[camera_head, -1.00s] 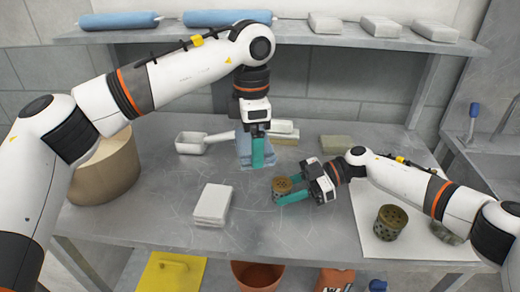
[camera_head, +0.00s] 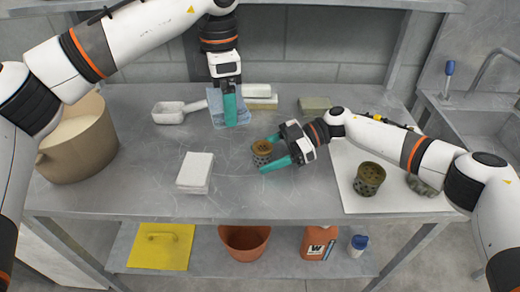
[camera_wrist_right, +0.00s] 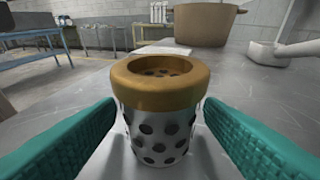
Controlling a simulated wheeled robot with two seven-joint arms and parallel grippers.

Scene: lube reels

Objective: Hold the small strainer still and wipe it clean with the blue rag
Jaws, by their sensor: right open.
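The small strainer (camera_head: 262,154), a perforated metal cup with a brass-brown rim, stands upright on the grey table. In the right wrist view the strainer (camera_wrist_right: 158,115) stands between the two teal fingers, with gaps on both sides. My right gripper (camera_head: 268,156) is open around it. The blue rag (camera_head: 216,117) lies at the back of the table, partly hidden by my left gripper (camera_head: 229,110). The left fingers point down at the rag's right part; their spacing and any hold on the rag cannot be made out.
A larger strainer (camera_head: 369,182) and a dark lump (camera_head: 422,187) are on the white sheet (camera_head: 395,205) at the right. A white scoop (camera_head: 170,112), a white stack (camera_head: 195,172), a tan pot (camera_head: 75,150), pale blocks (camera_head: 260,102) and a greenish block (camera_head: 314,104) are around.

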